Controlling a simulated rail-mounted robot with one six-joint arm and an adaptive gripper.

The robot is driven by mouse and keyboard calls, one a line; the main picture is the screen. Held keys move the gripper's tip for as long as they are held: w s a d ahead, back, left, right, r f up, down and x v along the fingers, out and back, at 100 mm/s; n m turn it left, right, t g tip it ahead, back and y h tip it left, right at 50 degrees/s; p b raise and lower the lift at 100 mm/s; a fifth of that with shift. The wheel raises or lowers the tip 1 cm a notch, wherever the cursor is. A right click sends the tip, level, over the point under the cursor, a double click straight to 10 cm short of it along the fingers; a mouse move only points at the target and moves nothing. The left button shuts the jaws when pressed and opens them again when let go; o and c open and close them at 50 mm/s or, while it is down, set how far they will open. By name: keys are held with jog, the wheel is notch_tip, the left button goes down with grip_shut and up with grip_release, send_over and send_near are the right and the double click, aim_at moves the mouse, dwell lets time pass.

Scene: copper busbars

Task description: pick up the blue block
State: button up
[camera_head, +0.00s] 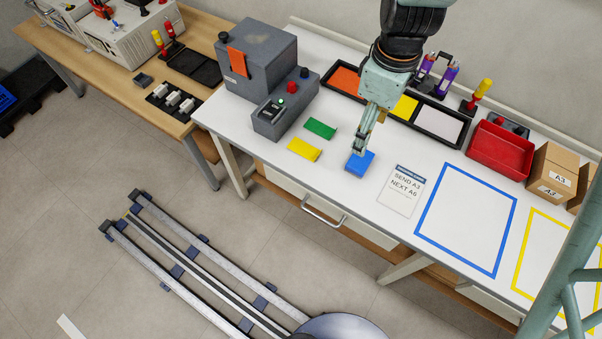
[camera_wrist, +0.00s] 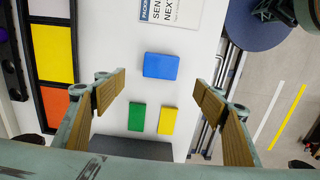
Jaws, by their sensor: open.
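The blue block (camera_head: 360,163) lies flat on the white table (camera_head: 340,203), left of a printed sign sheet. My gripper (camera_head: 358,150) points down above it, and its fingertips overlap the block's upper edge in the head view. In the wrist view the blue block (camera_wrist: 161,66) lies ahead, beyond the fingertips and centred between them. My gripper's two padded fingers (camera_wrist: 160,95) are wide apart with nothing between them. The exact height above the block cannot be told.
Green (camera_head: 320,128) and yellow (camera_head: 304,149) blocks lie left of the blue one. A grey machine (camera_head: 262,60) stands behind them. A black tray (camera_head: 440,122) with coloured sections runs behind. A red bin (camera_head: 499,150) and a blue-taped outline (camera_head: 465,218) are to the right.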

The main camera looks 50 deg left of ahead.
jog(key=shift+f, duration=0.1)
jog(key=b, duration=0.2)
send_over(361, 159)
jog(key=shift+a+f, duration=0.1)
jog(key=shift+f, duration=4.05)
jog(key=shift+f+b, duration=0.65)
jog(key=shift+f, duration=1.95)
jog(key=c, duration=1)
